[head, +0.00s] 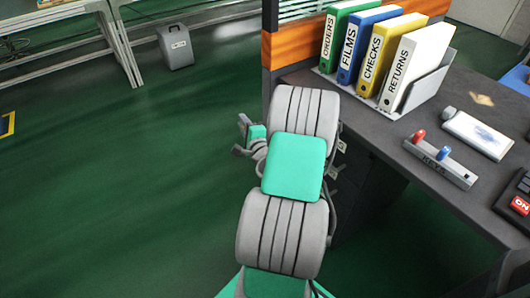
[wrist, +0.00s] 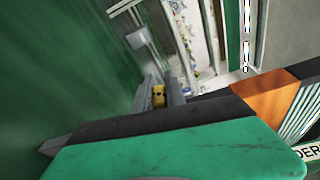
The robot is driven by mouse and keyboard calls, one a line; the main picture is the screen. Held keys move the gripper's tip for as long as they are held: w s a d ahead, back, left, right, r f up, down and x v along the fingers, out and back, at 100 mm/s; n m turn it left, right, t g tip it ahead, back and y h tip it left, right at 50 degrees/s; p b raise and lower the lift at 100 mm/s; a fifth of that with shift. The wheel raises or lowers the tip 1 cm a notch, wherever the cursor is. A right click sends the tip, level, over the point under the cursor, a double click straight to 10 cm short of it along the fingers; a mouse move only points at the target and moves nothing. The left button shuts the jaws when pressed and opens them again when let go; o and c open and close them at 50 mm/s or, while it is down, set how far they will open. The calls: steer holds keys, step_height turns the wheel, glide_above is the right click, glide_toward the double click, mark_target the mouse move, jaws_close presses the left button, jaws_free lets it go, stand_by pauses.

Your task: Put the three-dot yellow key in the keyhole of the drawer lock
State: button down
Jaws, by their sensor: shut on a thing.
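My gripper (wrist: 161,90) is shut on a small yellow key (wrist: 158,97) in the wrist view. Dark marks show on the key, but they are too small to count. In the head view my gripper (head: 242,134) is left of the desk, above the green floor, with the key not discernible. The dark drawer unit (head: 369,190) is under the desk, right of my arm and partly hidden by it. Small light plates (head: 342,147) show at its front edge. I cannot make out the lock's keyhole. The gripper is apart from the drawers.
A grey key rack (head: 440,170) holds a red and a blue key on the desk (head: 400,128). Several binders (head: 372,55) stand behind it, near an orange-topped partition (head: 281,47). A grey case (head: 175,47) stands on the floor. Floor left of my arm is clear.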

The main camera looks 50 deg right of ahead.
steer(key=s+d+f+h+b, duration=0.3)
steer(key=d+f, duration=0.1)
steer(key=d, duration=0.2)
steer(key=shift+s+d+f+g, duration=0.15)
steer(key=shift+s+d+g, duration=0.1)
steer(key=shift+s+g, duration=0.15)
steer(key=shift+s+d+b, duration=0.15)
steer(key=shift+s+d, duration=0.1)
steer(key=shift+d, duration=0.7)
steer(key=shift+s+d+b, duration=0.1)
steer(key=shift+s+d, duration=0.15)
steer(key=shift+d, duration=0.65)
steer(key=shift+s+d+b, duration=0.15)
steer(key=shift+s+d, duration=0.1)
steer(key=shift+d, duration=0.7)
steer(key=shift+s+d+b, duration=0.15)
steer(key=shift+d+b, duration=0.05)
steer(key=shift+d, duration=0.45)
steer(key=shift+s+d+b, duration=0.15)
steer(key=shift+d, duration=0.5)
steer(key=c, duration=1.3)
jaws_free()
